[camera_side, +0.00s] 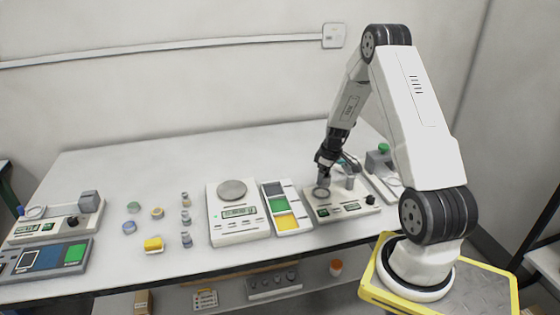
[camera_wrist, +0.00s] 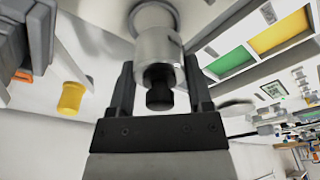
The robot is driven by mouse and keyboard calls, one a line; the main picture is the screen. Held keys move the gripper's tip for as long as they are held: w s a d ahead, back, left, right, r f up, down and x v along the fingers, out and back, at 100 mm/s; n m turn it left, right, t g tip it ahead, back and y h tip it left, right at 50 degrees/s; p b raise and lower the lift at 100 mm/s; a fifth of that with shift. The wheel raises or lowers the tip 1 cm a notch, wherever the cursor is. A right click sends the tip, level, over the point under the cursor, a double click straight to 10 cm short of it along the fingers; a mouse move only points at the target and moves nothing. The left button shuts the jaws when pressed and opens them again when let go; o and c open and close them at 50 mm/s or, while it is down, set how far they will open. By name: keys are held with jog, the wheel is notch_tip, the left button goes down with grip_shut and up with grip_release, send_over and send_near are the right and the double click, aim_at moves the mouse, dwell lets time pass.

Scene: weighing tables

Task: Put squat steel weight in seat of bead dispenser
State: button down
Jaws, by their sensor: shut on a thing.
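My gripper (camera_wrist: 158,85) is shut on the squat steel weight (camera_wrist: 157,48), a shiny cylinder with a black knob facing the wrist camera. In the side view my gripper (camera_side: 323,180) points down at the left part of a white dispenser unit (camera_side: 345,212). This unit has a ring-shaped seat (camera_side: 321,194), a small display and a black knob. The weight is right over or in the ring; the gripper hides whether it touches. A pale round edge shows just beyond the weight in the wrist view.
A tray with green and yellow panels (camera_side: 287,222) and a balance (camera_side: 236,228) stand left of the unit. A unit with a green knob (camera_side: 384,148) is close on the right. Several small weights (camera_side: 186,218) and a yellow piece (camera_side: 153,245) lie further left.

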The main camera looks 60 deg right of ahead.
jog(key=shift+w+d+f, duration=0.15)
jog(key=shift+w+f, duration=0.05)
jog(key=shift+w+d+f, duration=0.15)
jog(key=shift+w+f, duration=0.05)
jog(key=shift+f, duration=1.65)
jog(key=shift+f, duration=0.1)
grip_release()
jog(key=shift+s+r, duration=0.3)
jog(key=shift+r, duration=1.7)
jog(key=shift+s+r, duration=0.35)
jog(key=shift+r, duration=1.65)
jog(key=shift+s+r, duration=0.3)
jog(key=shift+r, duration=1.7)
